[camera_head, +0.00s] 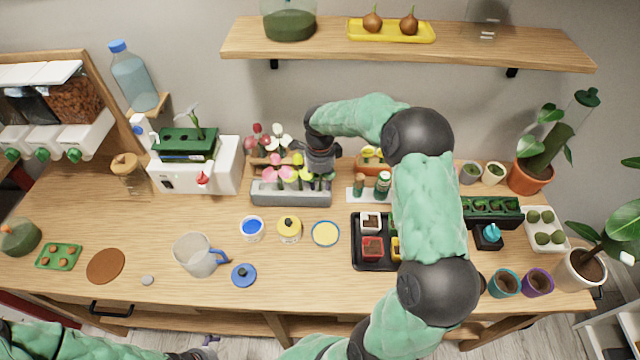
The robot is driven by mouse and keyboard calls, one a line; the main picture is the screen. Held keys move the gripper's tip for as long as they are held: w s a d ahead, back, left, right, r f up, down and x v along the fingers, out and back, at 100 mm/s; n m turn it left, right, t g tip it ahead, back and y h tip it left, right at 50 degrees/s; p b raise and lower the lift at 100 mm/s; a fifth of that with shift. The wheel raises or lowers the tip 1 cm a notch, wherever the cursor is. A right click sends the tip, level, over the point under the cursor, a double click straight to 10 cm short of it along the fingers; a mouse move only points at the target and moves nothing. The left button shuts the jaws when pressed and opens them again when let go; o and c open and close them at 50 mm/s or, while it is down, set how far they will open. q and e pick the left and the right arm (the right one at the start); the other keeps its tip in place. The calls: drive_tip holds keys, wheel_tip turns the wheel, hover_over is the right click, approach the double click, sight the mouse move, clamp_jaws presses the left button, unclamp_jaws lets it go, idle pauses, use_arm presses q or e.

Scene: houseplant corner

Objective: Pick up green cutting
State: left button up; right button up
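My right gripper (318,172) points down over the right end of this rack, close beside the flowers. Its fingers are small and dark, and I cannot tell whether they hold anything. No green cutting shows clearly at the rack; the gripper hides part of it. A thin green sprout (194,118) stands in a green tray on the white machine at left. My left gripper (205,352) only just shows at the bottom edge.
My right arm crosses the black tray (357,258) of small pots. A wooden shelf (400,55) hangs above.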

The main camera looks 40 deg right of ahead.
drive_tip(key=shift+f, duration=0.15)
drive_tip(key=shift+c, duration=0.3)
clamp_jaws()
